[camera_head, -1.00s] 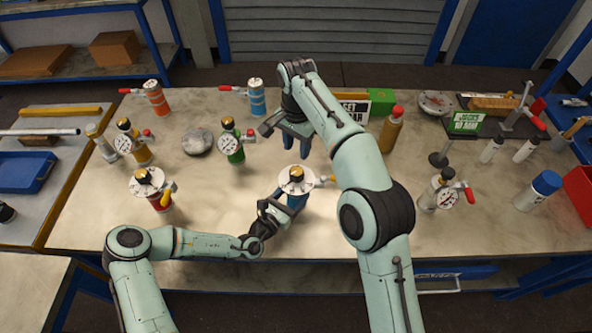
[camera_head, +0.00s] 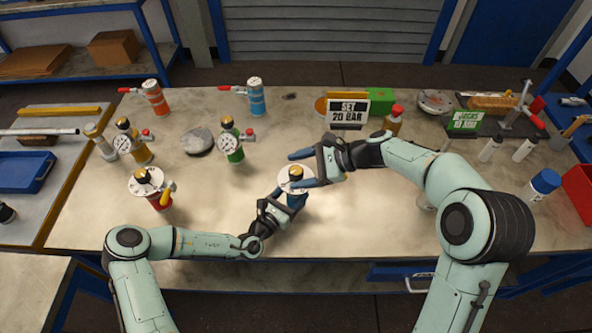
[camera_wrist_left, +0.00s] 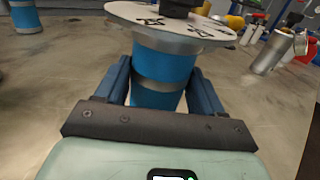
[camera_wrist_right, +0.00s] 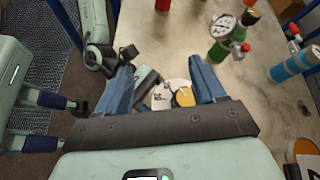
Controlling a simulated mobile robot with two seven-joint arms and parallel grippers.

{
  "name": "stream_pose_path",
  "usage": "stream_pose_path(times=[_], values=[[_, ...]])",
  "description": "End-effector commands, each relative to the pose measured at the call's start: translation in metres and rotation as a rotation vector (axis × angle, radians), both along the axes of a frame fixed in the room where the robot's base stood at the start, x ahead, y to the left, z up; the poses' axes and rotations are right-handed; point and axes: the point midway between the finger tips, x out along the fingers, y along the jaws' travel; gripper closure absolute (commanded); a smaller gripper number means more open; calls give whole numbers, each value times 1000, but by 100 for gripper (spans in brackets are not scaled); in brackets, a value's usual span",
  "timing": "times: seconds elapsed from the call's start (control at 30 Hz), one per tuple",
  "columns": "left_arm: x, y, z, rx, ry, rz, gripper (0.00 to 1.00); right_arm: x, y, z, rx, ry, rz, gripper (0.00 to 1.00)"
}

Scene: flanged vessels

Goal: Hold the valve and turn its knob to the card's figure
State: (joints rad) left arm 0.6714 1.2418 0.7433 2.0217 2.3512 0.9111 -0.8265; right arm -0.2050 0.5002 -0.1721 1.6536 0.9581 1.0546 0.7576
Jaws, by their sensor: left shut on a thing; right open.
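The valve has a blue body (camera_wrist_left: 165,62), a white dial plate (camera_head: 284,181) and a gold-topped knob (camera_head: 295,172). It stands upright at the front middle of the bench. My left gripper (camera_wrist_left: 160,72) is shut around the blue body below the plate. My right gripper (camera_head: 299,170) is open, its fingers spread either side of the knob from the right. In the right wrist view the knob (camera_wrist_right: 184,97) shows between the open fingers, nearer the right one; contact cannot be told. The card (camera_head: 347,114) behind reads "SET 20 BAR".
A red vessel (camera_head: 160,201), a green vessel (camera_head: 234,150) and other gauged vessels stand to the left. A grey disc (camera_head: 198,141) lies between them.

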Motion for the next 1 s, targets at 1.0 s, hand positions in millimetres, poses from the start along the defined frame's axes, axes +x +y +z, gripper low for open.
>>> stream_pose_path(times=[1.0], values=[[0,0,0,1,1,-1,95,35,-14,-67,200,252,-655,31]])
